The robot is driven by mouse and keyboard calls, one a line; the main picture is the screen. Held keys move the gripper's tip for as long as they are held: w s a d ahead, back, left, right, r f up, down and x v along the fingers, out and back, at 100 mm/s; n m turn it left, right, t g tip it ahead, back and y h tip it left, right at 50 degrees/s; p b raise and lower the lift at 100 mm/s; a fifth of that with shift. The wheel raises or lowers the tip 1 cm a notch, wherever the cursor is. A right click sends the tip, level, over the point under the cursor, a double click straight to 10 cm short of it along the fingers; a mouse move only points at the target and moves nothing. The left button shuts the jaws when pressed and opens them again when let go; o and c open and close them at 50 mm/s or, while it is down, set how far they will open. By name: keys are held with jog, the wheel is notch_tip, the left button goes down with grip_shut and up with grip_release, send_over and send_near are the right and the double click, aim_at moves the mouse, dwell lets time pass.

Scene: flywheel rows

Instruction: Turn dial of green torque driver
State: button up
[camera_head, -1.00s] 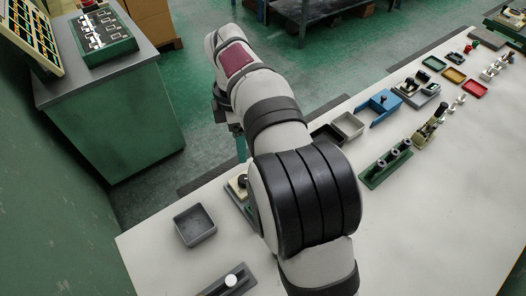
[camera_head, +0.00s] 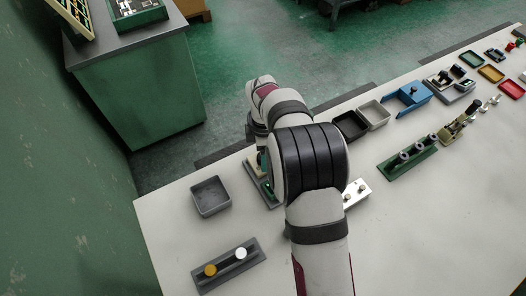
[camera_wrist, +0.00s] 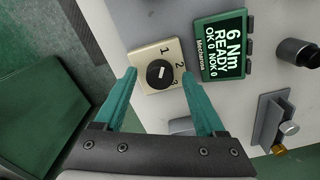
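A beige dial plate (camera_wrist: 150,52) with a round black knob (camera_wrist: 160,74) and the numbers 1, 2 and 3 shows in the wrist view. The knob's white mark lies diagonally. Beside it on the right is a green display (camera_wrist: 222,47) reading 6 Nm, READY, OK 0, NOK 0. My gripper (camera_wrist: 159,75) is open, with its teal fingers apart to the left and right of the knob in the picture. Nothing is between them except the view of the dial. I cannot tell the height above it. In the head view my arm hides most of the gripper and dial.
A grey tray (camera_head: 210,210) stands left of the dial on the white table. A grey holder (camera_head: 222,272) with a yellow and a white knob is nearer. Black and light grey trays (camera_head: 374,117) and a green rack (camera_head: 408,163) stand to the right.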

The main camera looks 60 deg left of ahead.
grip_shut()
jog(key=shift+m, duration=0.3)
jog(key=m, duration=0.5)
jog(key=shift+m, duration=0.3)
jog(key=m, duration=1.2)
jog(key=shift+m, duration=0.3)
jog(key=m, duration=0.5)
jog(key=shift+m, duration=0.3)
